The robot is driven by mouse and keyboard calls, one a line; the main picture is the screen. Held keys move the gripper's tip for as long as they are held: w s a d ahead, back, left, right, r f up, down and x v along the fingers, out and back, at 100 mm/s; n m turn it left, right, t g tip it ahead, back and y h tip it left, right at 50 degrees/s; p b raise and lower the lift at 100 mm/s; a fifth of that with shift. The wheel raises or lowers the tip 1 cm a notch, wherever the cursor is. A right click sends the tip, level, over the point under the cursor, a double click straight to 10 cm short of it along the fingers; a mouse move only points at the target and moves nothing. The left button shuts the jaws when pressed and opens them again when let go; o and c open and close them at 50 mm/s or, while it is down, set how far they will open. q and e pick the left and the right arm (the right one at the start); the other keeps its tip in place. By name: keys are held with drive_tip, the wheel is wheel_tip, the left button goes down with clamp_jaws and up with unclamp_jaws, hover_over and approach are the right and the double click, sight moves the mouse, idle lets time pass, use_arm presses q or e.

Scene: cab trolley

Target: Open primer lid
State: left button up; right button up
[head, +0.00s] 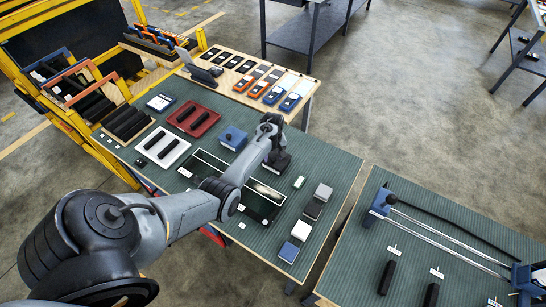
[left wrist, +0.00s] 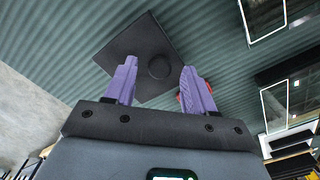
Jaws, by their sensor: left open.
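In the left wrist view, a dark square piece with a round knob (left wrist: 145,45), which looks like a lid, lies on the ribbed green surface and appears turned at an angle. My left gripper (left wrist: 158,66) is open, with its two purple fingers apart and nothing visibly held between them. The knob shows between and beyond the fingertips; I cannot tell the height gap. In the head view my left gripper (head: 277,160) is over the middle of the green-topped table, and it hides what is under it. My right gripper is not in view.
A blue box (head: 233,138), a white tray (head: 162,147) and a red tray (head: 193,118) are left of the gripper. Black framed panels (head: 262,203) lie below it. Small blocks (head: 313,209) line the right side. A second table (head: 420,255) stands at lower right.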

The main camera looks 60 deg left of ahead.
use_arm(q)
drive_tip(key=shift+f, duration=0.4)
clamp_jaws()
